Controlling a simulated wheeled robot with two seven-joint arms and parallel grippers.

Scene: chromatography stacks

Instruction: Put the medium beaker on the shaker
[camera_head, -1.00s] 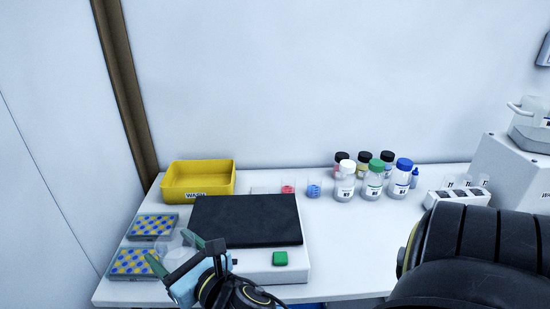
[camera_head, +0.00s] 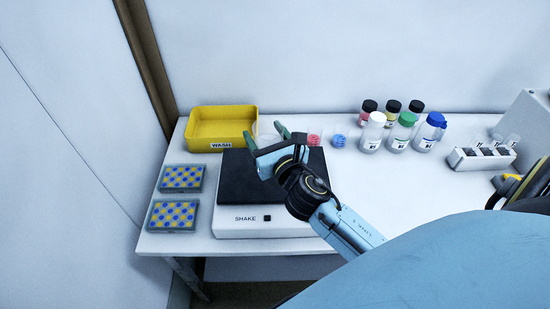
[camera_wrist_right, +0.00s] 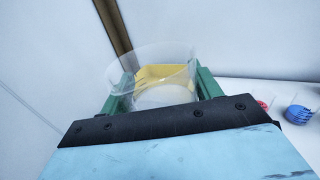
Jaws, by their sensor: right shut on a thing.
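The medium beaker (camera_wrist_right: 150,92) is clear and empty, and it is gripped between the green fingers of my right gripper (camera_head: 265,137). In the head view the beaker (camera_head: 266,130) is faint and partly hidden by the fingers. It appears over the back edge of the shaker; I cannot tell its height or whether it touches anything. The shaker (camera_head: 235,184) has a black top plate and a white base marked SHAKE, with a small dark button. My right forearm covers part of its right side. My left gripper is not in view.
A yellow WASH bin (camera_head: 200,142) stands behind and left of the shaker. Two blue-and-yellow racks (camera_head: 173,216) lie at left. Small beakers with red (camera_head: 314,139) and blue (camera_head: 339,141) contents stand near the gripper. Several capped bottles (camera_head: 401,132) stand further right.

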